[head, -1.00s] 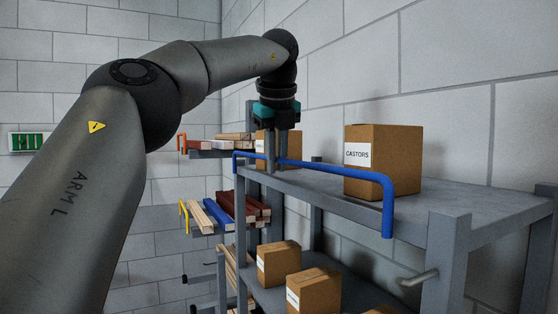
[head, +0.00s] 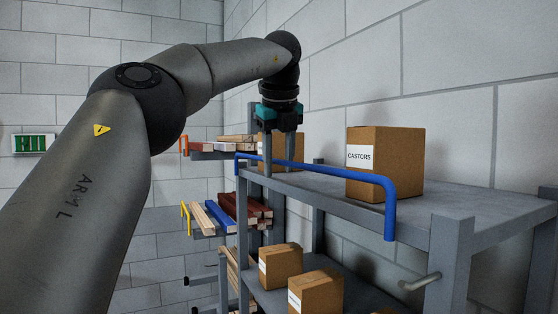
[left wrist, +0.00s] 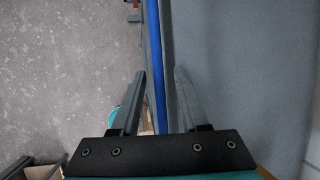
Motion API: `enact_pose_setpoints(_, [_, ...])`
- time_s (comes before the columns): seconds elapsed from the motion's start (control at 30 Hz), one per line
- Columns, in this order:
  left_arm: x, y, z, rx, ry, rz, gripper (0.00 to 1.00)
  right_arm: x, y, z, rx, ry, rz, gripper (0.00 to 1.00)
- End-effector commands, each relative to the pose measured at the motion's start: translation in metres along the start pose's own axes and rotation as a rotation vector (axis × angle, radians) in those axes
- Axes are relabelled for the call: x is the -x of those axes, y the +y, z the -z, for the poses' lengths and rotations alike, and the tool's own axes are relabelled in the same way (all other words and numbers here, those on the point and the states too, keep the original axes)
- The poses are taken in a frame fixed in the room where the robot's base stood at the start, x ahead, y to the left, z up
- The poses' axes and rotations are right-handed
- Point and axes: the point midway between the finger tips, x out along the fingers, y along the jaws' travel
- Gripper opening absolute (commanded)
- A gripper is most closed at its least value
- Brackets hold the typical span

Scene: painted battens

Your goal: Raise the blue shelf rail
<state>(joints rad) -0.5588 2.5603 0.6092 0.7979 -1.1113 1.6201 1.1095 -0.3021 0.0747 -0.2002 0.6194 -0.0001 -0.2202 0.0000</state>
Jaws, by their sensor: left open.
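The blue shelf rail (head: 335,170) runs along the front of the grey rack's top shelf, with its ends bent down. It is at its low position across the shelf edge. My left gripper (head: 279,160) points down over the rail's far part, its jaws open. One finger is in front of the rail and the other behind it. In the left wrist view the rail (left wrist: 155,60) passes between the two open fingers (left wrist: 160,75), nearer the left one. My right gripper is not in view.
A carton marked CASTORS (head: 385,165) stands on the top shelf (head: 450,203) behind the rail. Another carton (head: 293,148) is just behind my gripper. Smaller cartons (head: 281,265) sit on the shelf below. Racks of painted battens (head: 240,212) are beyond, at the left.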

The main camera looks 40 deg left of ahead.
Motion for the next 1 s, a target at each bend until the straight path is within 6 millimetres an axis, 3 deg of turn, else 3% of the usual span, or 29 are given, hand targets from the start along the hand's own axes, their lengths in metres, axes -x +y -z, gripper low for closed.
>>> enact_pose_setpoints(1.0, [0.048,-0.001,0.000,-0.003,-0.001,0.003,0.45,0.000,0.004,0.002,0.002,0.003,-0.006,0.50])
